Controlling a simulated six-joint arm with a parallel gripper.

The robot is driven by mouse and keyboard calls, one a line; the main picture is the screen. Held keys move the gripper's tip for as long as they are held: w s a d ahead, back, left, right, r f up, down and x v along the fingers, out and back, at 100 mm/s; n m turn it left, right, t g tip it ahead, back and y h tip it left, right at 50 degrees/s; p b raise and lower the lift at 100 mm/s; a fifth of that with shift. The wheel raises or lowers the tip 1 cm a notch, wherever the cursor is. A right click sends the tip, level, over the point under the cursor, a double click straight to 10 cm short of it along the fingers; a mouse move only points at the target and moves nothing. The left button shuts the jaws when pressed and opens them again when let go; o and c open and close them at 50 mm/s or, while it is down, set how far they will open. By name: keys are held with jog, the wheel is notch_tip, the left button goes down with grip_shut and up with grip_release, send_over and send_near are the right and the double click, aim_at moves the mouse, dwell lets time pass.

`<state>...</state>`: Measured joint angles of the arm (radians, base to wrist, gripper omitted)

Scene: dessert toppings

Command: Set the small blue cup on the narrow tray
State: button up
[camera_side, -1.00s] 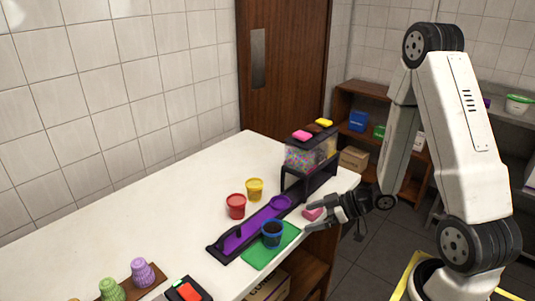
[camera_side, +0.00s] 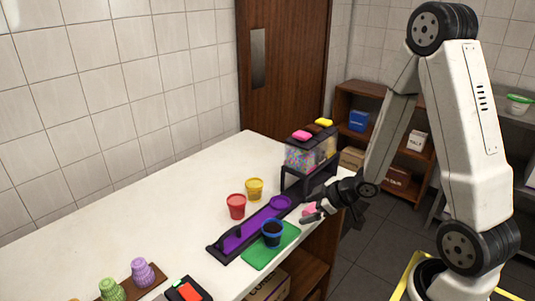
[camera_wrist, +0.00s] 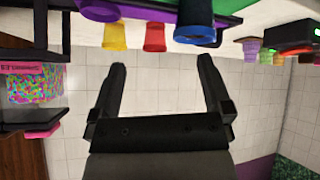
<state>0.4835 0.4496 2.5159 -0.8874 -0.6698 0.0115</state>
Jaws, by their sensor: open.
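The small blue cup (camera_side: 271,233) stands upright on a green mat (camera_side: 260,256) near the front edge of the counter, with dark contents inside. The narrow tray (camera_side: 232,240) is a long dark tray with a purple inside, lying just behind the cup. My gripper (camera_side: 308,217) is to the right of the cup, apart from it, open and empty. In the wrist view my gripper (camera_wrist: 162,75) shows two spread fingers with nothing between them. The blue cup (camera_wrist: 195,34) shows there at the top, upside down in the picture.
A red cup (camera_side: 236,206) and a yellow cup (camera_side: 255,189) stand behind the tray. A topping dispenser (camera_side: 304,155) stands over the tray's far end. Purple and green cups (camera_side: 142,272) are at the front left.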

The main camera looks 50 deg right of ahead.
jog(key=s+a+r+m+g+h, duration=0.2)
jog(key=s+a+r+m+g, duration=0.3)
jog(key=a, duration=0.3)
jog(key=shift+s+a+r+g, duration=0.3)
jog(key=shift+s+r+g, duration=0.15)
jog(key=shift+s, duration=0.25)
jog(key=shift+f, duration=0.1)
dwell(0.6)
